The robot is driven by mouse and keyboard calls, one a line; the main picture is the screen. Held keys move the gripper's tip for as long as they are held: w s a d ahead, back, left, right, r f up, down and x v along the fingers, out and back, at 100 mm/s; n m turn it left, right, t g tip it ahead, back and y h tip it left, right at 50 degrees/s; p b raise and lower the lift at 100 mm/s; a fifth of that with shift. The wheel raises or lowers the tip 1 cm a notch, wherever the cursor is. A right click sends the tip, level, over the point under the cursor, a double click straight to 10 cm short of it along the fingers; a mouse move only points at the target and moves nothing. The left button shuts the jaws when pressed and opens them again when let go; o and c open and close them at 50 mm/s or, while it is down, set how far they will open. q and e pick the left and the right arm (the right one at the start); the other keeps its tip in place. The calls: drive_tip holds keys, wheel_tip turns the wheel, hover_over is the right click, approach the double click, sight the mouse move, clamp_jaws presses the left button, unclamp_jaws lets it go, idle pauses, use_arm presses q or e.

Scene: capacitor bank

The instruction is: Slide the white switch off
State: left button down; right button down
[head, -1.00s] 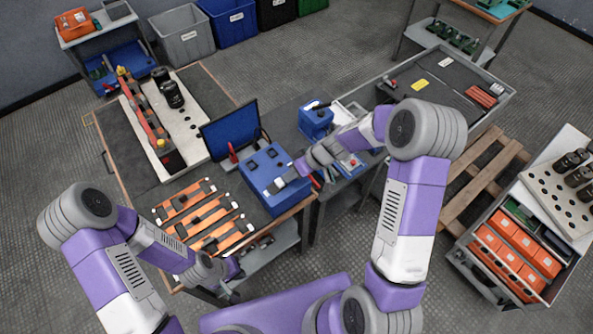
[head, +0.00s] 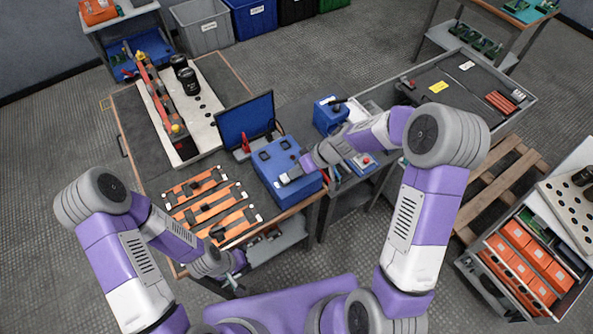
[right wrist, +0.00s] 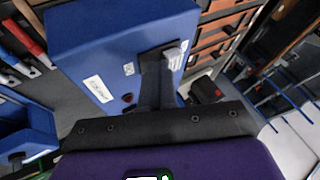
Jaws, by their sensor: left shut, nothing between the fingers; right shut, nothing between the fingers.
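The white switch (right wrist: 175,57) shows on the box's face in the right wrist view, at the tip of my right gripper (right wrist: 160,65). The fingers are shut and empty, and seem to touch or nearly touch the switch; I cannot tell which. In the head view my right gripper (head: 290,177) reaches over the box's front right part. My left gripper (head: 236,283) is shut and empty, low beside the workbench's front edge.
Orange-and-black bars (head: 205,207) lie on the workbench left of the box. A smaller blue box (head: 328,115) stands to the right. A red knob (right wrist: 127,97) sits on the blue box's face, near the fingers.

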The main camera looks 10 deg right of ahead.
drive_tip(key=p+v, duration=0.1)
drive_tip(key=v, duration=0.6)
drive_tip(key=shift+d, duration=0.1)
